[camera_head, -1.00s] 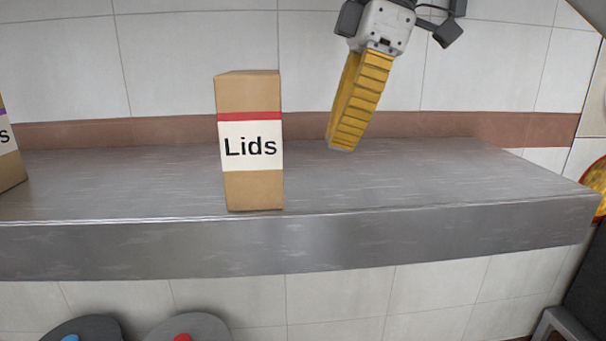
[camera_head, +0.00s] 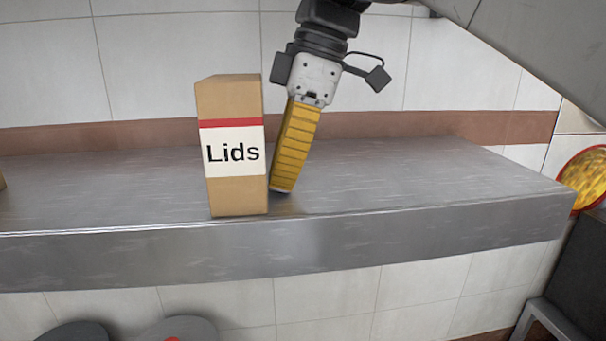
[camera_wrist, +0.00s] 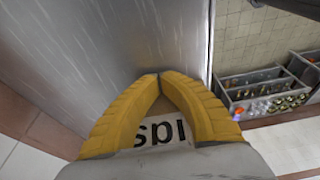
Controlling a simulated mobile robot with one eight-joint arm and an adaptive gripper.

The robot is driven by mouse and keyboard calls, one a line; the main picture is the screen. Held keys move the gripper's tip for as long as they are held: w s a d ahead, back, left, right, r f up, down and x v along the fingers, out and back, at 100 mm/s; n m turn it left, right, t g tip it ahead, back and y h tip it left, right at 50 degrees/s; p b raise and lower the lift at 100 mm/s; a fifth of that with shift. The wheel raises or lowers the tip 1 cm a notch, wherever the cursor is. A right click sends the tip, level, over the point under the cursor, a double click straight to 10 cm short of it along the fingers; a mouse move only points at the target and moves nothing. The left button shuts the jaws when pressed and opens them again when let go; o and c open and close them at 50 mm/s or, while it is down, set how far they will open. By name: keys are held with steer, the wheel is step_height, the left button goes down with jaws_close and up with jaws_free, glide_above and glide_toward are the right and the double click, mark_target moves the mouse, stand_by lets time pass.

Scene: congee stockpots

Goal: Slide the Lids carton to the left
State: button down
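The Lids carton (camera_head: 234,195), brown with a red stripe and white label, stands upright near the front edge of the metal counter (camera_head: 400,185). My gripper (camera_head: 281,189) points down just right of the carton, its yellow fingertips low, close above the counter. Whether they touch the carton's side, I cannot tell. In the wrist view my gripper (camera_wrist: 160,76) has its two fingertips together with nothing held between them. The carton (camera_wrist: 160,110) shows there behind the fingers, its label partly hidden and upside down.
A sliver of another carton (camera_head: 2,180) shows at the far left of the counter. The counter between the two cartons is clear. A dark rack of small containers (camera_wrist: 265,95) stands below, seen in the wrist view. A round red-yellow item (camera_head: 583,178) is at the right.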

mark_target(126, 197)
steer(key=s+a+p, duration=0.1)
steer(key=a, duration=0.5)
steer(key=s+a+p, duration=0.1)
steer(key=a+p, duration=0.1)
steer(key=a, duration=0.5)
steer(key=s+a+p, duration=0.2)
steer(key=a, duration=0.5)
steer(key=shift+a, duration=0.25)
steer(key=shift+d, duration=0.15)
